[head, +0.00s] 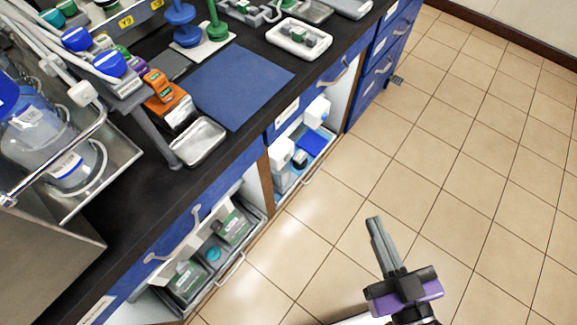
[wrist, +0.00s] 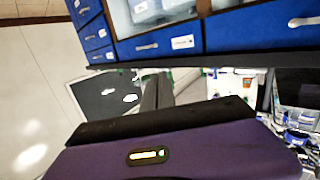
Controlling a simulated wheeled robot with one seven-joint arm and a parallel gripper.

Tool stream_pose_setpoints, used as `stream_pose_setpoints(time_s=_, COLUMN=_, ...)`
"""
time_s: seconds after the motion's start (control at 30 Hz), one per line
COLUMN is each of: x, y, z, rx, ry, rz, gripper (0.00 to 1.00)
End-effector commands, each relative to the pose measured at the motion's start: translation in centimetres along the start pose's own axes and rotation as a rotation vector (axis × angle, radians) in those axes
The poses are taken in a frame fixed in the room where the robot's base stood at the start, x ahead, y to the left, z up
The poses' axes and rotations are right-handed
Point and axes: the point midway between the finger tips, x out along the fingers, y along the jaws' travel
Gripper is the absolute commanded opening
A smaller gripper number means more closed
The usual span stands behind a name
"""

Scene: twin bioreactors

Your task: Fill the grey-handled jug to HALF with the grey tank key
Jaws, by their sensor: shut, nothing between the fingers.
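My gripper (head: 374,222) is over the tiled floor at the lower right of the head view, away from the bench. Its fingers are together and empty. The fingers also show in the wrist view (wrist: 157,90). A clear vessel with a white label (head: 32,122) stands at the left edge of the head view, partly cut off. I cannot tell a grey handle on it. I cannot make out the grey-handled jug or the grey tank key for certain in either view.
A black bench (head: 130,205) runs along the left, with a blue mat (head: 238,85), a small metal tray (head: 200,142) and orange blocks (head: 163,92) on it. The floor (head: 460,150) to the right is clear.

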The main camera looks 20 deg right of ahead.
Motion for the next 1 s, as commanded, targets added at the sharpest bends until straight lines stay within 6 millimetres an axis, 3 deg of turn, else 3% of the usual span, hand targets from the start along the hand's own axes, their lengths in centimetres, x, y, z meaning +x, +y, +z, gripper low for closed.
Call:
stream_pose_setpoints(time_s=0.03, x=1.8, y=-0.2, z=2.9, rx=-0.01, ry=0.014, rz=0.003, gripper=0.0)
stream_pose_setpoints(time_s=0.3, x=9.9, y=-1.2, z=11.8, rx=-0.083, ry=0.036, rz=0.007, gripper=0.0)
stream_pose_setpoints(time_s=0.63, x=20.9, y=-1.6, z=21.5, rx=-0.2, ry=0.02, rz=0.008, gripper=0.0)
stream_pose_setpoints(time_s=1.0, x=33.1, y=-0.4, z=31.4, rx=-0.379, ry=-0.076, rz=0.018, gripper=0.0)
